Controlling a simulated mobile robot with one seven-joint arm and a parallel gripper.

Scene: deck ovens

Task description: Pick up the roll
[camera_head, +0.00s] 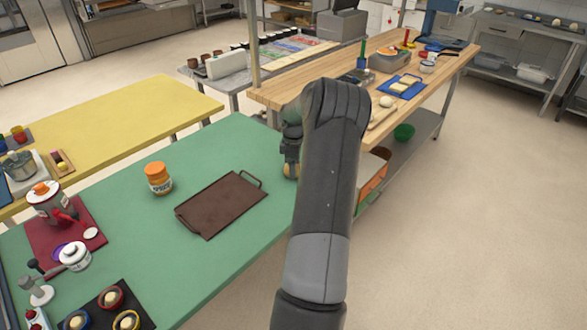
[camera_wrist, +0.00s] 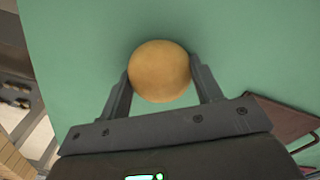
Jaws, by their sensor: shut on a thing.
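The roll (camera_wrist: 160,70) is a round, golden-brown bun. In the wrist view it sits between the two fingers of my gripper (camera_wrist: 162,85), which are shut on it from both sides. In the head view only a sliver of the roll (camera_head: 288,171) shows beside my arm, at the right edge of the green table (camera_head: 150,245). My gripper (camera_head: 290,158) points down there and is partly hidden by my arm. I cannot tell whether the roll touches the table top or is just above it.
A brown tray (camera_head: 222,205) with handles lies left of my gripper. An orange-lidded jar (camera_head: 158,178) stands beyond it. A wooden-topped table (camera_head: 290,92) stands behind my arm.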

